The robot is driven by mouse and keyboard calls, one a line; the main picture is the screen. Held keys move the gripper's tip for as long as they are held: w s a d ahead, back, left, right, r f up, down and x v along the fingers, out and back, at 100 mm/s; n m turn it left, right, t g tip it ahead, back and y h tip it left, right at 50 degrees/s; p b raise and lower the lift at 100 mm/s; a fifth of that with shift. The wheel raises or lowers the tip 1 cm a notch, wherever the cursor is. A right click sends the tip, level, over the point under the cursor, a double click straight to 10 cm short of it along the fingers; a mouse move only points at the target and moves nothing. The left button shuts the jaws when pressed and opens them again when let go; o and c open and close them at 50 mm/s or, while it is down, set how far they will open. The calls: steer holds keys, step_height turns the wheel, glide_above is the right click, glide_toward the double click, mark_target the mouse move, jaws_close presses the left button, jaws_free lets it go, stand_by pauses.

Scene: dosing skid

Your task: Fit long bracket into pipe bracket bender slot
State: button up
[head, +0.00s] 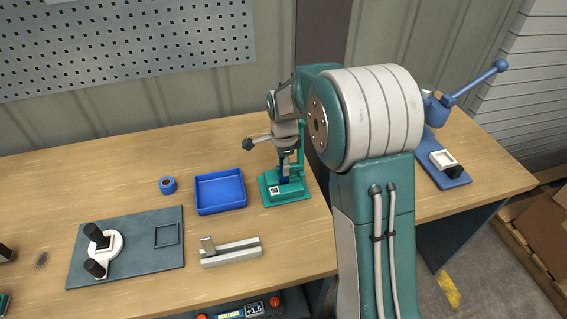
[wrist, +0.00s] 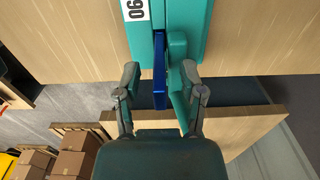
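The green pipe bracket bender (head: 271,194) stands on the bench with a "90" label on its base; it also shows at the top of the wrist view (wrist: 197,30). A narrow blue piece, which looks like the long bracket (head: 284,167), stands upright at the bender's base. In the wrist view the blue piece (wrist: 159,75) runs between my fingers, beside a green part of the bender. My gripper (wrist: 160,78) is open around it, with a clear gap at the left finger. How deep the piece sits in the slot is hidden.
A lever with a dark knob (head: 248,143) sticks out left of my gripper. A blue tray (head: 220,208), a blue ring (head: 167,185), a grey rail fixture (head: 230,256) and a dark plate (head: 85,270) lie to the left. A blue lever press (head: 452,176) stands at right.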

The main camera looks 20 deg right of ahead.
step_height(320, 180, up, 12)
steer(key=shift+f, duration=0.2)
steer(key=shift+r, duration=0.15)
stand_by(0.7)
steer(key=s+r+n+t, duration=0.2)
steer(key=s+r+n, duration=0.25)
steer(key=s, duration=0.25)
steer(key=s+r+n+t, duration=0.1)
steer(key=s+r+n, duration=0.2)
steer(key=s+n, duration=0.35)
steer(key=s+f+n+t, duration=0.2)
steer(key=s+n, duration=0.5)
steer(key=s, duration=0.7)
steer(key=shift+f+t, duration=0.25)
steer(key=shift+t, duration=0.05)
